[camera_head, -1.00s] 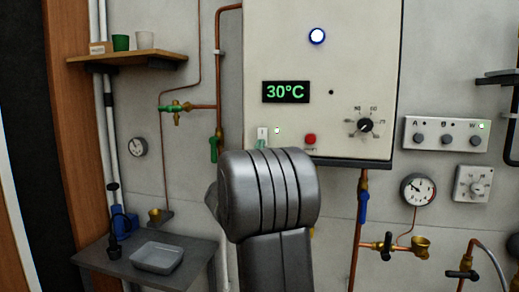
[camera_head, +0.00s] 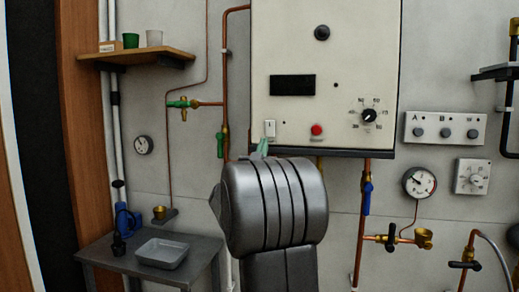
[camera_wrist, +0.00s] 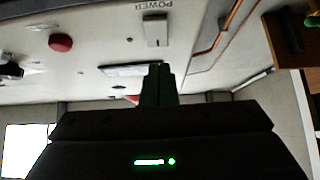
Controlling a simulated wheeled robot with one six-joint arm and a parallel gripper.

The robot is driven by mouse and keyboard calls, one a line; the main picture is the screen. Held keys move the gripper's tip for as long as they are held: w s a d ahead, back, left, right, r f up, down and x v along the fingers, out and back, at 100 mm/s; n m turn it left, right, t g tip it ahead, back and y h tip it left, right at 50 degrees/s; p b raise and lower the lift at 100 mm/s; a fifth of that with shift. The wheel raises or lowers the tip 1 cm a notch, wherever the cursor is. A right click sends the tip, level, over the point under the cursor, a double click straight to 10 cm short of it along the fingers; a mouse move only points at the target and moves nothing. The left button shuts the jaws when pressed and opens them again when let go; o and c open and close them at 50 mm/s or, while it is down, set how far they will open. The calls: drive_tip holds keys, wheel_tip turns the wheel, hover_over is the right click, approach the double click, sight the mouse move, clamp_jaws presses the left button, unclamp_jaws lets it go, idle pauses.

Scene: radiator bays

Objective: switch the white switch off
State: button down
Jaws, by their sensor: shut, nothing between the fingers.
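The white switch (camera_head: 270,129) is on the lower left of the white boiler front (camera_head: 350,60). In the wrist view it shows as a pale rocker (camera_wrist: 155,30) by the word POWER. The small lamp (camera_head: 284,123) beside it is unlit, and the boiler display (camera_head: 293,85) is dark. My gripper (camera_head: 262,148) is shut and empty, its greenish fingertips just below the switch and apart from it. In the wrist view the shut fingers (camera_wrist: 157,85) point toward the boiler, short of the switch. My wrist hides the wall below.
A red button (camera_head: 316,130) and a round dial (camera_head: 368,116) are right of the switch. Copper pipes with valves run on both sides. A three-knob panel (camera_head: 445,128) is at right. A shelf (camera_head: 135,57) and a table with a grey tray (camera_head: 162,254) are at left.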

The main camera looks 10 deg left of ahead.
drive_tip(key=s+f+b, duration=0.2)
drive_tip(key=s+f, duration=0.2)
drive_tip(key=f, duration=0.3)
drive_tip(key=shift+s+f, duration=0.15)
drive_tip(key=shift+s, duration=0.05)
drive_tip(key=shift+d, duration=0.1)
